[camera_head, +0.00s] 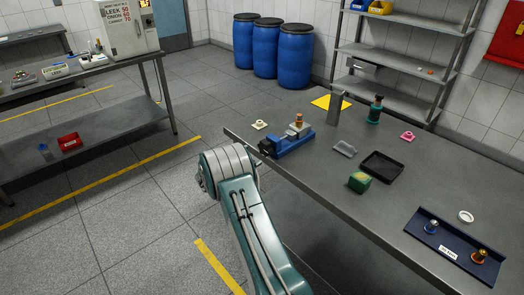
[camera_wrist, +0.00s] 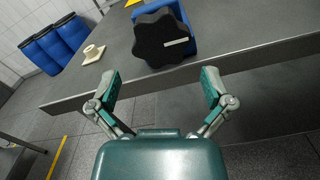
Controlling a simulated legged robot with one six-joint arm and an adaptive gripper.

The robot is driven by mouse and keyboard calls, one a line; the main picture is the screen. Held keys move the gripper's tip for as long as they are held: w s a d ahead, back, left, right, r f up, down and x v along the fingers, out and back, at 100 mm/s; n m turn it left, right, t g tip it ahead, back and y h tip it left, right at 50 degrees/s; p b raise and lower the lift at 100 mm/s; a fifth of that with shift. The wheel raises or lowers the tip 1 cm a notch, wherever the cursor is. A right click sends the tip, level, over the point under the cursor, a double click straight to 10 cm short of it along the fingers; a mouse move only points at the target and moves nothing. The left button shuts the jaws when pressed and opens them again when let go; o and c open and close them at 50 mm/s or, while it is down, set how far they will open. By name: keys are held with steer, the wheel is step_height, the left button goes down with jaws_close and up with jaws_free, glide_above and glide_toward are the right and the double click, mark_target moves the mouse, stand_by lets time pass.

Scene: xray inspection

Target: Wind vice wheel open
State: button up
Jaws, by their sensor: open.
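The blue vice (camera_head: 291,140) stands near the left edge of the table, with a small part topped in orange (camera_head: 298,121) at its jaws. Its black vice wheel (camera_head: 266,147) faces the table's edge. In the wrist view the black lobed wheel (camera_wrist: 164,38) with a pale mark sits ahead of my gripper (camera_wrist: 161,83), in front of the blue vice body (camera_wrist: 198,40). My gripper's two fingers are spread wide and empty, apart from the wheel, with the wheel beyond the gap between them. In the head view my arm hides the gripper.
The grey table (camera_head: 330,190) has its front edge between my arm and the vice. A cream flanged part (camera_head: 259,125) lies left of the vice. A grey dish (camera_head: 344,149), green block (camera_head: 360,182) and black tray (camera_head: 382,167) lie to the right. Blue barrels (camera_head: 265,48) stand behind.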

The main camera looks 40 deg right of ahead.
steer(key=a, duration=0.5)
steer(key=shift+s+a, duration=0.2)
steer(key=shift+a, duration=0.2)
steer(key=s+a+r+m+g+y, duration=0.1)
steer(key=s+a+r+m+y, duration=0.3)
steer(key=s+r, duration=0.4)
steer(key=s+a+r+m+g+y, duration=0.1)
steer(key=s+a+r+m+y, duration=0.3)
steer(key=s+r, duration=0.35)
steer(key=s+a+r+m+t+y, duration=0.2)
steer(key=s+a+y, duration=0.3)
steer(key=s+a, duration=0.4)
steer(key=s+a+r+m+t+y, duration=0.3)
steer(key=s+a, duration=0.5)
steer(key=s, duration=0.4)
steer(key=m+t+y, duration=0.1)
steer(key=m+y, duration=0.1)
steer(key=shift+a+m, duration=0.3)
steer(key=shift+a, duration=0.1)
